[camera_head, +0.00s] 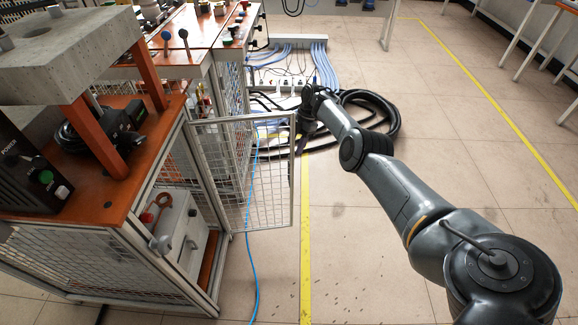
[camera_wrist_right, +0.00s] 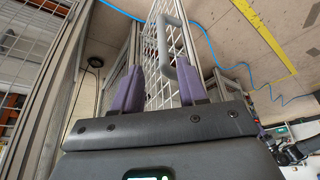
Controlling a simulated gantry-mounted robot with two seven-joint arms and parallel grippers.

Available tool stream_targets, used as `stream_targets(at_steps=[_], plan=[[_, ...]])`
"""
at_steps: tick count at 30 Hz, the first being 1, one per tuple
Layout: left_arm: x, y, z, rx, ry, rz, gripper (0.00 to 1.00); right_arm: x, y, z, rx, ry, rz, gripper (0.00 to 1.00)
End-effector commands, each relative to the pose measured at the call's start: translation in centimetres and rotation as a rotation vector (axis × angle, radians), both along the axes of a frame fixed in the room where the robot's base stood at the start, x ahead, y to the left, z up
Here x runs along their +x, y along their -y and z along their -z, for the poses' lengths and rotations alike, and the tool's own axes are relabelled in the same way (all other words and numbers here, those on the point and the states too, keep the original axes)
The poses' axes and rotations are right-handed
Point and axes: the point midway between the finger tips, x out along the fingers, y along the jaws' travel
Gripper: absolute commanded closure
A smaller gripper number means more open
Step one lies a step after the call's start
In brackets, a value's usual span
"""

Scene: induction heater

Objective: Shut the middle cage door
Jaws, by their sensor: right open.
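The middle cage door (camera_head: 292,185), a wire-mesh panel in a light metal frame, stands swung open from the front of the cage in the head view. My right arm reaches in from the lower right, and its gripper (camera_head: 304,122) is by the free edge of the door, small and dark there. In the right wrist view the right gripper (camera_wrist_right: 158,88) is open, its two purple fingers apart. The mesh door (camera_wrist_right: 153,62) and its grey handle (camera_wrist_right: 168,45) appear between and beyond the fingers, the handle close to the right finger. I cannot tell whether they touch. My left gripper is not in view.
The cage bench (camera_head: 95,205) with an orange top stands left, with a white box (camera_head: 180,235) inside the opening. Black hoses (camera_head: 385,120) coil on the floor beyond the gripper. A blue cable (camera_head: 252,270) runs below the door. Floor to the right is clear.

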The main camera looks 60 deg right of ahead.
Motion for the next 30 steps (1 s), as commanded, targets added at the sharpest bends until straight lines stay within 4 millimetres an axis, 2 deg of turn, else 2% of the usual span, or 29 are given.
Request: stream_targets(at_steps=[1, 7, 15, 21, 30], plan=[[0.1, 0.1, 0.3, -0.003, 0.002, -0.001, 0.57, 0.0, -0.4, 1.1, 0.002, -0.003, -0.002, 0.58], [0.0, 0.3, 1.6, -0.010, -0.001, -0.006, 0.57, 0.4, -1.6, 4.3, 0.001, -0.003, -0.001, 0.58], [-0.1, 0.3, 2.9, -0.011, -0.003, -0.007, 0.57, 0.8, -2.8, 7.4, 0.001, -0.003, -0.001, 0.58], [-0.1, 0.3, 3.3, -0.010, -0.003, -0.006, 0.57, 0.9, -3.2, 8.2, 0.001, -0.002, 0.000, 0.58], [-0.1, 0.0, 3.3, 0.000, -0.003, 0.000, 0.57, 0.9, -3.2, 8.2, 0.001, -0.002, 0.000, 0.58]])
